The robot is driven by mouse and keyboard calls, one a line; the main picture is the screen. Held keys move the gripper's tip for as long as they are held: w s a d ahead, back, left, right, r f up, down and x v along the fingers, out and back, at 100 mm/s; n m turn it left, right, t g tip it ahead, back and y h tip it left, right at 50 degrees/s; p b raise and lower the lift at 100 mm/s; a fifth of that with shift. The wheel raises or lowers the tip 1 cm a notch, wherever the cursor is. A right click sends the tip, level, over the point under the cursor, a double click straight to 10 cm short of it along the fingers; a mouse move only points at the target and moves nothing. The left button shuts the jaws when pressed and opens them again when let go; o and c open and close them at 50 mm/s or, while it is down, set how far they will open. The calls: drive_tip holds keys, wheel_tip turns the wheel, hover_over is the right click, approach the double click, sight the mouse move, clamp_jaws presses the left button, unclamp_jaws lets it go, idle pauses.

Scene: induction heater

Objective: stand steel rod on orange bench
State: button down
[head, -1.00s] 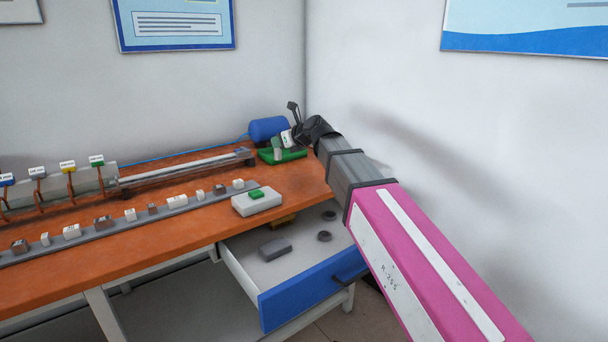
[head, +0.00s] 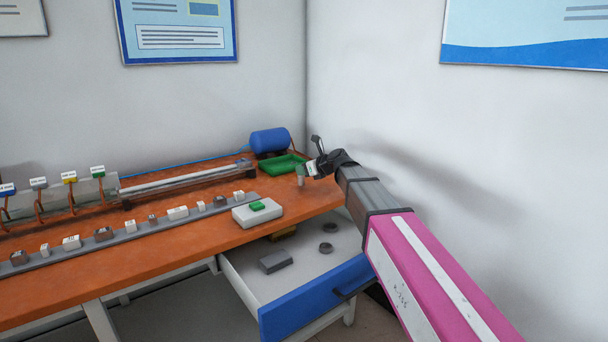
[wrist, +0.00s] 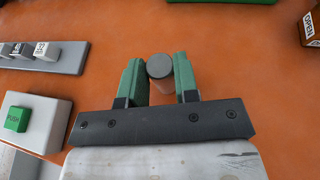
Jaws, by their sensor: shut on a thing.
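The steel rod (wrist: 160,68) is a short grey cylinder between the green fingers of my gripper (wrist: 160,80). In the wrist view its round top end faces the camera, with the orange bench (wrist: 235,45) around it. In the head view the rod (head: 301,181) looks upright at my gripper (head: 304,171), over the right end of the orange bench (head: 200,243). My gripper is shut on the rod. I cannot tell whether the rod's lower end touches the bench.
A green tray (head: 283,166) lies behind my gripper, near a blue cylinder (head: 270,141). A white box with a green button (head: 258,213) stands front left. A grey strip with small blocks (head: 130,230) runs left. An open drawer (head: 310,300) juts out below the bench edge.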

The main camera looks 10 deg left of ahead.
drive_tip(key=shift+f, duration=0.8)
drive_tip(key=shift+f, duration=0.15)
drive_tip(key=c, duration=0.9)
unclamp_jaws()
drive_tip(key=shift+o, duration=0.2)
drive_tip(key=shift+s+d+r, duration=0.15)
drive_tip(key=shift+d+r, duration=0.05)
drive_tip(key=shift+r, duration=0.05)
drive_tip(key=v, duration=1.1)
drive_tip(key=shift+d, duration=0.25)
